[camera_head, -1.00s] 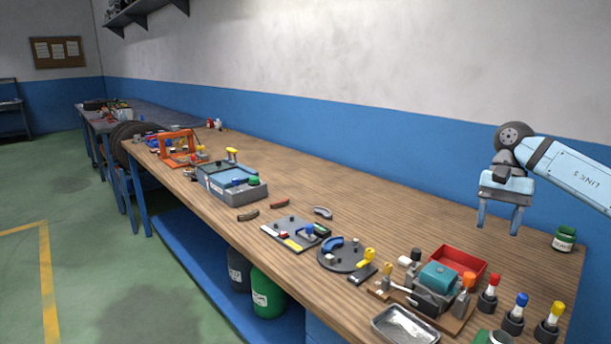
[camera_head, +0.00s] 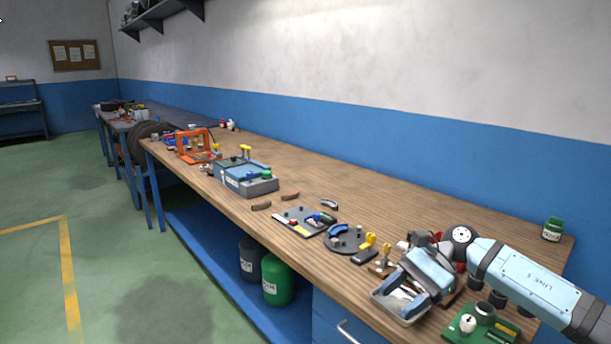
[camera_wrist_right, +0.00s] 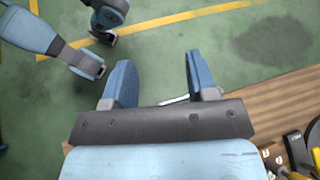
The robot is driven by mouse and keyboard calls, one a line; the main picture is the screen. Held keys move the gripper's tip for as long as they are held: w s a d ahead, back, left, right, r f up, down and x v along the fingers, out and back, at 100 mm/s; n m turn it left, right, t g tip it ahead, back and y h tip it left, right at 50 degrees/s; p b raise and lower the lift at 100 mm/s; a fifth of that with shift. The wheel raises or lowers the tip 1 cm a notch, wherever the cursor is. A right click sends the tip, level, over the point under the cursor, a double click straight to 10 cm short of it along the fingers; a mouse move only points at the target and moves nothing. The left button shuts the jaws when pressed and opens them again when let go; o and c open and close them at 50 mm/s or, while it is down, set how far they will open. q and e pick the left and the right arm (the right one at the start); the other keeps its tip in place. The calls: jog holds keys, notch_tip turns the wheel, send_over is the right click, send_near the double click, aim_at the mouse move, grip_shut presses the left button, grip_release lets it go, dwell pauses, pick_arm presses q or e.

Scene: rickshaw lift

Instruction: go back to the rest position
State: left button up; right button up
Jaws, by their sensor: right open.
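My right gripper (camera_head: 397,294) comes in from the right over the near part of the workbench (camera_head: 290,165). My left gripper does not show in the head view.
A green board (camera_head: 482,325) lies at the bench's near end. A round dark plate (camera_head: 347,240), a flat panel (camera_head: 303,221) and a grey-blue case (camera_head: 245,178) lie farther along. A green jar (camera_head: 552,229) stands at the back right. The floor (camera_head: 110,270) at left is clear.

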jog(key=s+a+f+m+t+y, duration=0.2)
jog(key=s+a+m+t+y, duration=0.3)
jog(key=m, duration=0.4)
jog(key=s+a+f+m+t+y, duration=0.2)
jog(key=a+m+t+y, duration=0.1)
jog(key=a+m+y, duration=0.4)
jog(key=s+d+f+n+t+h, duration=0.4)
jog(key=s+d+f+n+h, duration=0.2)
jog(key=s+f+n+h, duration=0.7)
jog(key=s+d+f+n+t+h, duration=0.5)
jog(key=f+n, duration=0.4)
jog(key=n, duration=0.8)
pick_arm(q)
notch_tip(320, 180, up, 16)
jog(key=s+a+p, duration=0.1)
jog(key=p, duration=2.2)
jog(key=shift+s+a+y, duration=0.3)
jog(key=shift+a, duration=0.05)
pick_arm(e)
notch_tip(320, 180, up, 16)
jog(key=s+d+g+h, duration=0.1)
jog(key=s+d, duration=0.1)
jog(key=shift+d+r+h, duration=0.2)
jog(key=shift+d+h, duration=0.1)
